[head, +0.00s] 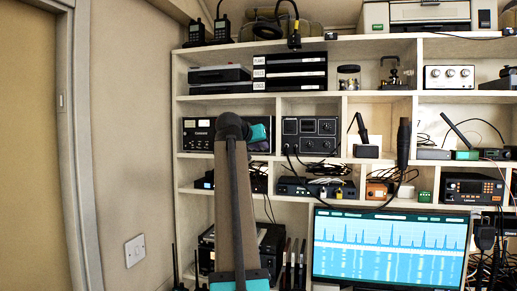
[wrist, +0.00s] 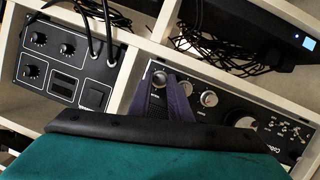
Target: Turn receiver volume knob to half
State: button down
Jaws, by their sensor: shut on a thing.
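The receiver (head: 199,133) is a black unit in a middle-row cubby at left in the head view; my arm hides its right part. In the wrist view its dark front panel (wrist: 226,106) lies rotated, with several small silver knobs, a big dial and small switches. My gripper (wrist: 160,84) has its purple-grey fingers on the small silver knob (wrist: 158,77) at the left end of the panel, one on each side. It is shut on this knob. The knob's label and pointer cannot be read. In the head view my fingers are hidden behind my own wrist.
A black unit with knobs and plugged cables (head: 311,135) stands in the cubby to the right; it also shows in the wrist view (wrist: 66,60). White shelf dividers (wrist: 142,58) run close beside my fingers. A lit monitor (head: 390,248) stands below right.

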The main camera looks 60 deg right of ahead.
jog(key=m, duration=0.1)
jog(key=m+t, duration=0.1)
jog(key=m, duration=0.1)
jog(key=shift+s+d+r+t+y+b, duration=0.2)
jog(key=shift+s+r+t+y+b, duration=0.05)
jog(key=shift+t+y+b, duration=0.15)
jog(key=shift+m, duration=0.3)
jog(key=c, duration=1.9)
grip_release()
jog(key=shift+c, duration=0.2)
jog(key=shift+d+f, duration=0.1)
jog(key=shift+f, duration=0.05)
jog(key=shift+a, duration=0.2)
